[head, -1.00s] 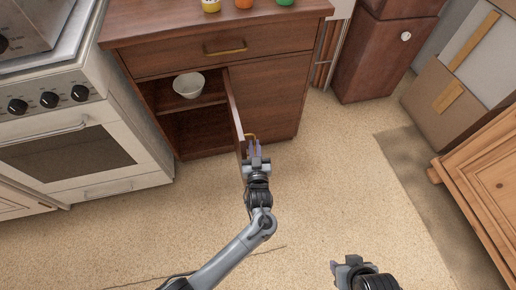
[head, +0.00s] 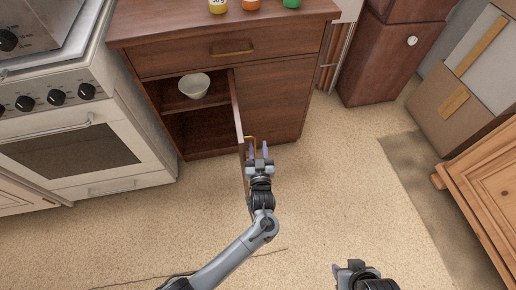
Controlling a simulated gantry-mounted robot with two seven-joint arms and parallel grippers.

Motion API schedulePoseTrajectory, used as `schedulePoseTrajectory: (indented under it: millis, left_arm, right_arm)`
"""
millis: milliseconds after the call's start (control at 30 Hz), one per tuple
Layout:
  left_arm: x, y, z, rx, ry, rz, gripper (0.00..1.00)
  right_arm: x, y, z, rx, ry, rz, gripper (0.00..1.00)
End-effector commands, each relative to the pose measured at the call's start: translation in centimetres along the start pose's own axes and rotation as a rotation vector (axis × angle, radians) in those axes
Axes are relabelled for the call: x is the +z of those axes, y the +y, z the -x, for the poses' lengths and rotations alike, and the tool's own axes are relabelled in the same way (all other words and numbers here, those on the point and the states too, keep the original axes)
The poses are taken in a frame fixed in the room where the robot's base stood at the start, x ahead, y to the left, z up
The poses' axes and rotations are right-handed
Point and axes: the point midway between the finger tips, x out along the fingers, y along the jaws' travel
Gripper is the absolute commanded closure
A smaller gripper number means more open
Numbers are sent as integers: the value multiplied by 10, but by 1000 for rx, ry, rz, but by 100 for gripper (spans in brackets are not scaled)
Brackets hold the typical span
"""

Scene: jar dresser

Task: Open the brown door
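The brown dresser (head: 270,98) stands at the top middle of the head view. Its left brown door (head: 236,112) stands open, swung out toward me and seen nearly edge-on. A brass handle (head: 250,140) shows on the door's right face. My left gripper (head: 258,152) is at this handle, its two fingers pointing at it with a gap between them. Whether the fingers touch the handle is unclear. My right gripper (head: 353,268) is at the bottom edge, away from the dresser, and only partly in view.
A white bowl (head: 194,86) sits on the shelf inside the open compartment. A white oven (head: 75,140) stands close on the left. Several jars (head: 250,4) stand on the dresser top. Cardboard boxes (head: 452,105) and a wooden cabinet (head: 488,180) are at the right. The middle floor is clear.

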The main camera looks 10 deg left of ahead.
Motion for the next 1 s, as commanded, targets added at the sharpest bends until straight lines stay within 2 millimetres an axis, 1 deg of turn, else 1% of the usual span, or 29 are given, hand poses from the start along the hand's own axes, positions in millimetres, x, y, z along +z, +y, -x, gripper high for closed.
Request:
schedulePoseTrajectory:
  millis: [167,400,500,633,800,1000]
  left_arm:
    - [-2,0,15,0,-3,0,63]
    - [-3,0,56,0,-5,1,63]
    - [-2,0,73,0,-5,1,63]
    - [-2,0,90,0,-4,1,63]
    - [-1,0,104,0,-2,0,63]
    - [0,0,108,0,0,0,63]
  right_arm:
    - [-4,0,10,-3,1,-3,57]
    - [-10,-1,30,-6,2,-8,57]
    - [-12,0,37,-6,2,-8,57]
    - [-14,0,43,-6,2,-8,57]
    - [-15,0,46,-6,2,-7,57]
    - [-15,1,47,-2,1,-3,57]
